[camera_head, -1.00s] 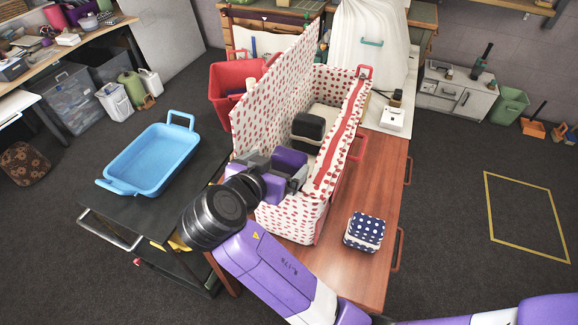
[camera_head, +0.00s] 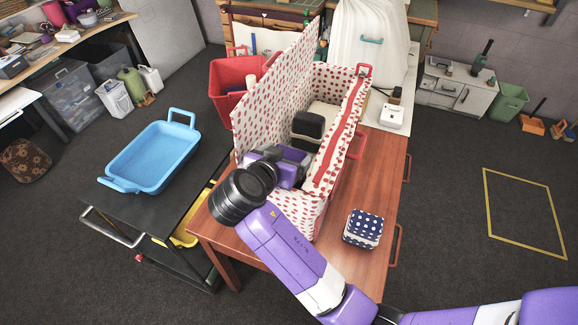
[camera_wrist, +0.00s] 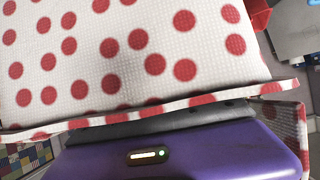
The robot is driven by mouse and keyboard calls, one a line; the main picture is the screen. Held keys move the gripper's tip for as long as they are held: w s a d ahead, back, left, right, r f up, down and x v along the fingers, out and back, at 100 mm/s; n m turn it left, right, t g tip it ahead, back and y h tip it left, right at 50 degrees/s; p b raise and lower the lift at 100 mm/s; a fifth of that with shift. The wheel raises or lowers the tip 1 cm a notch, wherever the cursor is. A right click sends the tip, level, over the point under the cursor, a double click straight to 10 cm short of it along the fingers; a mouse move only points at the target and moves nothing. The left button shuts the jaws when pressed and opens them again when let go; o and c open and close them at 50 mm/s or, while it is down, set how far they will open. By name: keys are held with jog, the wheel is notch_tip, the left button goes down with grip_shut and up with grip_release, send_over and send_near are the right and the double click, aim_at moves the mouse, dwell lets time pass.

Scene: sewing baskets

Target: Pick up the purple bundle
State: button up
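My gripper (camera_head: 284,166), purple and grey, reaches down into the open near end of a white basket (camera_head: 300,211) with red dots. In the wrist view my purple gripper body (camera_wrist: 195,150) sits close against a red-dotted white panel (camera_wrist: 120,55), and the fingers are hidden. I cannot make out a purple bundle apart from my own purple gripper; my gripper and the basket walls hide the near part of the inside. Whether the gripper is open or shut does not show.
A black-topped box (camera_head: 308,125) stands in the basket beyond my gripper. The basket's lid (camera_head: 268,105) stands raised on the left. A blue dotted box (camera_head: 363,228) lies on the wooden table (camera_head: 372,275). A blue tray (camera_head: 152,160) stands on a dark cart to the left.

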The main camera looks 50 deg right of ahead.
jog(key=c, duration=1.1)
jog(key=shift+o, duration=0.2)
jog(key=shift+r, duration=0.1)
